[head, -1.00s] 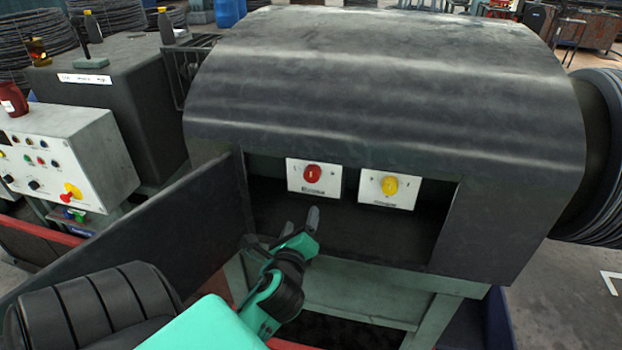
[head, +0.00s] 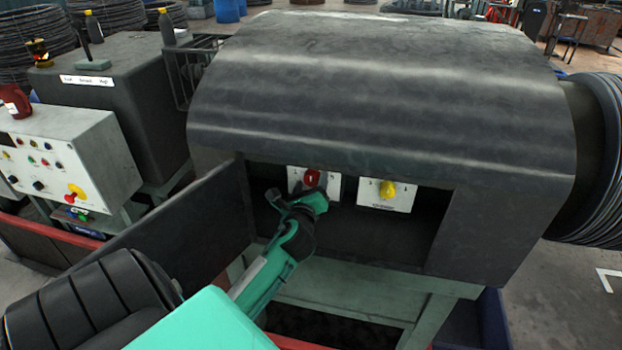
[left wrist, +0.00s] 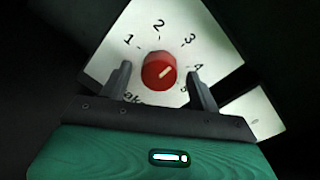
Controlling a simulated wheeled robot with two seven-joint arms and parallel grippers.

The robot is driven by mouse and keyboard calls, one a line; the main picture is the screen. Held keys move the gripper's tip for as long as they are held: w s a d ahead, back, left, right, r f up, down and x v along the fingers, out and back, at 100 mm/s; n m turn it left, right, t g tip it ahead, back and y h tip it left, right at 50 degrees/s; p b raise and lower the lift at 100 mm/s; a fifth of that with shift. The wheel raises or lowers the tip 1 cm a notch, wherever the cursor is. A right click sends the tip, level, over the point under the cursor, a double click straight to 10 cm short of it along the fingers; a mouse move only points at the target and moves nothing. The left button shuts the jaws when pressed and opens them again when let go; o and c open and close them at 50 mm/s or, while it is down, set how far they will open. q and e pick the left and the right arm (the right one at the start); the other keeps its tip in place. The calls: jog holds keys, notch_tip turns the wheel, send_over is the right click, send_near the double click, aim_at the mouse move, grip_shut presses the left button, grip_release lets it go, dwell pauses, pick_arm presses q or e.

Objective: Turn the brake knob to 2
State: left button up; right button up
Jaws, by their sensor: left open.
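The red brake knob (left wrist: 158,70) sits on a white plate (left wrist: 118,50) with numbers 1 to 5 around it. In the left wrist view, the fingers of my left gripper (left wrist: 160,72) stand on either side of the knob, with a gap on each side.
A yellow knob (head: 387,189) on a second white plate (head: 404,198) sits just right of the red one. The dark housing (head: 370,95) overhangs the recess. An open dark door panel (head: 170,225) stands to the left of my arm. A control box (head: 75,160) is farther left.

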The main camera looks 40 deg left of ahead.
pick_arm(q)
jog(key=shift+w+a, duration=0.25)
jog(key=shift+w, duration=0.15)
jog(key=c, duration=1)
jog(key=shift+o, duration=0.2)
